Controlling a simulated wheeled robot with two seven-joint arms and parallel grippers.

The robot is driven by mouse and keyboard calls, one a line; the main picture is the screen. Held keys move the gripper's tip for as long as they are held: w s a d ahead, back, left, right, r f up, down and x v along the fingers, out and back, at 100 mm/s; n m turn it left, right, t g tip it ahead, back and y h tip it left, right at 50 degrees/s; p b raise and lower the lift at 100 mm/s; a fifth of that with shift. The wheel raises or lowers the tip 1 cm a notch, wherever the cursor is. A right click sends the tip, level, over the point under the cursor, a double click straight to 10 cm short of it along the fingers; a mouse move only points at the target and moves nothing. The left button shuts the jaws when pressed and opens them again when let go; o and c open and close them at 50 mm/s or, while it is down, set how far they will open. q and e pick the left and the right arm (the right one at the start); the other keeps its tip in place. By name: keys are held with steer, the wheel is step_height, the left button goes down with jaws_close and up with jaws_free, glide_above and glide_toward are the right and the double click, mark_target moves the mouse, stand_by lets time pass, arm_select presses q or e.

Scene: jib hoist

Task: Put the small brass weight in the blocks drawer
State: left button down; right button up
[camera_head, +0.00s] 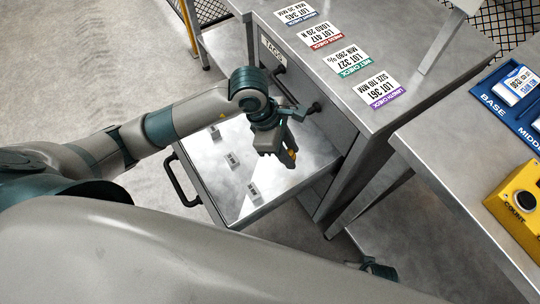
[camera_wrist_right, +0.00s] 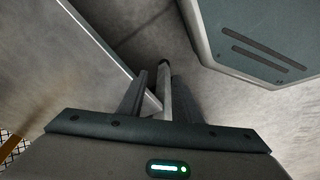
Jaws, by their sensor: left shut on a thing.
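My left gripper (camera_head: 290,158) is over the right part of an open metal drawer (camera_head: 205,178), pointing down. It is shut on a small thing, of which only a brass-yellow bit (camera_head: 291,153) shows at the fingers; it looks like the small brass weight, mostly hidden. The drawer is pulled out to the left, with a dark handle (camera_head: 180,180) on its front and several small labels inside, too small to read. My right gripper (camera_head: 378,267) is low beside the bench in the head view. In the right wrist view its fingers (camera_wrist_right: 163,95) stand apart, with a grey rod showing between them.
A closed drawer marked TAGS (camera_head: 272,50) is above the open one. The cabinet top (camera_head: 400,40) carries several lot cards. At right a bench (camera_head: 440,150) holds a blue tray (camera_head: 495,105) and a yellow button box (camera_head: 518,205). Floor at upper left is clear.

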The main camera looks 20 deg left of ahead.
arm_select(q)
steer(key=a, duration=0.1)
steer(key=a+f, duration=0.1)
steer(key=a, duration=0.1)
steer(key=a+f, duration=0.1)
steer(key=shift+a+f, duration=0.2)
steer(key=shift+f, duration=0.05)
steer(key=shift+a+f, duration=0.15)
steer(key=shift+a, duration=0.1)
steer(key=shift+a+f, duration=0.1)
arm_select(e)
steer(key=shift+w+d+f, duration=0.1)
steer(key=shift+w+f, duration=0.25)
steer(key=shift+f, duration=0.25)
arm_select(q)
steer(key=shift+f, duration=0.3)
step_height(320, 180, down, 3)
steer(key=shift+r+p, duration=0.1)
steer(key=shift+p, duration=0.2)
steer(key=shift+f, duration=0.3)
arm_select(e)
steer(key=shift+s+f, duration=0.6)
steer(key=shift+s, duration=0.1)
